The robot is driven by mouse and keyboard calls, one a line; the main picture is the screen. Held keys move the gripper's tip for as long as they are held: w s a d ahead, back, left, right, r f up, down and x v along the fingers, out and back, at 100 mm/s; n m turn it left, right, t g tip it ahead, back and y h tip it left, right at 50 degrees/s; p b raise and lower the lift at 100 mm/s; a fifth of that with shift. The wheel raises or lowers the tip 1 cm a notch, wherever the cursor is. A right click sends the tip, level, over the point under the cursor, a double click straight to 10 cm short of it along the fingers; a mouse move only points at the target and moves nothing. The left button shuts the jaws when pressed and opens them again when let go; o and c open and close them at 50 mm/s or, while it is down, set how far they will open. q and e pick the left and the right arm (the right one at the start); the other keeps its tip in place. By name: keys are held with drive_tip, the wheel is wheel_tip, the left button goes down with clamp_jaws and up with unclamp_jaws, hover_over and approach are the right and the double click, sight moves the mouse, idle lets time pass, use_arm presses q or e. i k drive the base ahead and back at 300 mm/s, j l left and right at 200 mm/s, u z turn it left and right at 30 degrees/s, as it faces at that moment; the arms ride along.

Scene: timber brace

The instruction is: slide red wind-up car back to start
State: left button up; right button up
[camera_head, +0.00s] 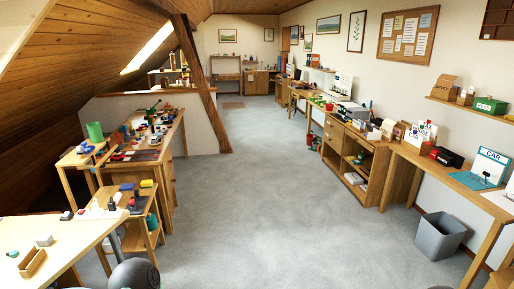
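I cannot pick out the red wind-up car for certain at this distance. A dark box with a red part (447,157) sits on the right-hand table (419,160). Beside it stands a white and teal card marked CAR (489,167), with a small dark item in front of it. A small red and dark object (67,215) lies on the pale table (62,240) at the lower left. No start mark can be made out. Neither of my grippers can be made out in the view.
A grey bin (438,237) stands on the floor by the right-hand table. A cluttered workbench (172,141) and a low stand (153,232) are on the left. A slanted timber brace (203,85) rises behind the workbench. The grey carpet (260,200) in the middle is clear.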

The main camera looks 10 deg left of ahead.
sight(120, 156)
drive_tip(key=i+u, duration=0.1)
drive_tip(key=i, duration=0.35)
drive_tip(key=i+l+u, duration=0.1)
drive_tip(key=i, duration=0.3)
drive_tip(key=i+l+u, duration=0.15)
drive_tip(key=i, duration=0.25)
drive_tip(key=i+l+u, duration=0.1)
drive_tip(key=i, duration=0.35)
drive_tip(key=i+j+u, duration=0.2)
drive_tip(key=i+u, duration=0.8)
drive_tip(key=i, duration=0.2)
drive_tip(key=i+l+u, duration=0.3)
drive_tip(key=i+u, duration=0.3)
drive_tip(key=i, duration=0.4)
drive_tip(key=l+u, duration=0.1)
drive_tip(key=u, duration=0.35)
drive_tip(key=i+l+u, duration=0.1)
drive_tip(key=u, duration=0.4)
drive_tip(key=l+u, duration=0.2)
drive_tip(key=u, duration=0.25)
